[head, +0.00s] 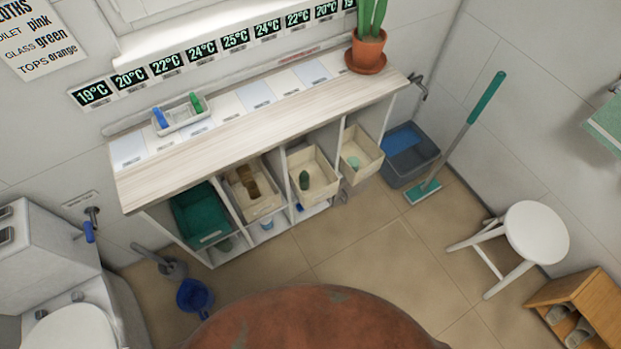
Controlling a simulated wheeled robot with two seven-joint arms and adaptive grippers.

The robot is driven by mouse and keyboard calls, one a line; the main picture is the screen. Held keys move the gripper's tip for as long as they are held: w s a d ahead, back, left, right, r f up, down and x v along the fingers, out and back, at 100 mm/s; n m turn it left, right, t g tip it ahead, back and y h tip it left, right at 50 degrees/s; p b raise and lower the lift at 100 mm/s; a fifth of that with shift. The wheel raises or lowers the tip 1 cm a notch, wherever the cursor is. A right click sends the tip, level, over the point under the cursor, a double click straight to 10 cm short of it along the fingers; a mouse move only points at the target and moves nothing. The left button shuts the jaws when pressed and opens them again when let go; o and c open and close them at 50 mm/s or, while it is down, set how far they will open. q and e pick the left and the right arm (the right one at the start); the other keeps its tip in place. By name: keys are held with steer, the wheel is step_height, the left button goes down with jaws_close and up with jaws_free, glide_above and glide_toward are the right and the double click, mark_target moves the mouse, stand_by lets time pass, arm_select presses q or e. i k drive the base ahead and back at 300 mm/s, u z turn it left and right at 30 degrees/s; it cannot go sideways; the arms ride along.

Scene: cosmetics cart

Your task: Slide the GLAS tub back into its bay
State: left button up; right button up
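A low shelf unit with a pale wooden top (250,125) stands against the wall, with open bays along its front. A green tub (190,190) sits at the left bay. To its right are a cream tub with brown things (272,203), a cream tub with a dark green object (323,190), and a cream tub with a pale green object (372,165). The tubs' insides show in front of the top's edge. No GLAS lettering is readable on any tub, so I cannot tell which one it is. Neither of my grippers is in view.
The tiled floor (350,245) before the unit is mostly clear. A blue pot (194,297) and a grey brush (172,268) are at left. A grey bucket (412,170), a mop (460,135) and a white stool (536,232) are at right. A potted cactus (367,47) stands on top.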

mark_target(324, 181)
steer(key=u, duration=2.2)
steer(key=k, duration=0.85)
steer(key=z, duration=1.25)
